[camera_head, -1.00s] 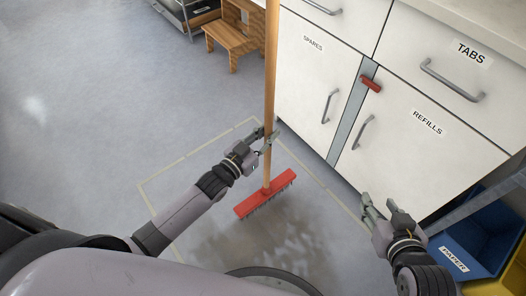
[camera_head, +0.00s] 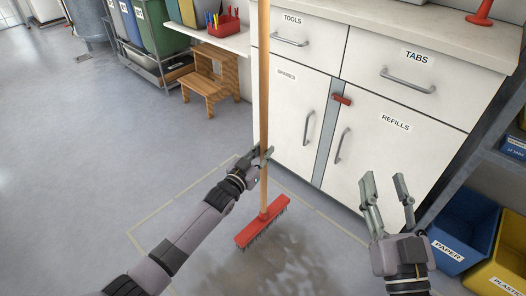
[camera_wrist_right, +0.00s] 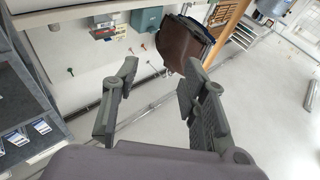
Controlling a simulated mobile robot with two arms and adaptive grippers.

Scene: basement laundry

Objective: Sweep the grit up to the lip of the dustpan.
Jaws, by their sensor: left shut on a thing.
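A broom with a long wooden handle (camera_head: 263,85) and a red head (camera_head: 262,224) stands upright, its dark bristles at the floor. My left gripper (camera_head: 260,160) is shut on the lower part of the handle. A dark mottled patch (camera_head: 285,262) lies on the floor around and in front of the broom head; I cannot tell whether it is grit or shadow. I see no dustpan. My right gripper (camera_head: 388,182) is open and empty, fingers pointing up, in front of the cabinet. The right wrist view shows its open fingers (camera_wrist_right: 160,82) with nothing between them.
A pale taped outline (camera_head: 180,198) marks the floor around the broom. A white cabinet (camera_head: 385,165) stands behind. A wooden step stool (camera_head: 210,78) is at the back. Blue (camera_head: 462,228) and yellow (camera_head: 503,262) bins stand at right. The floor at left is clear.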

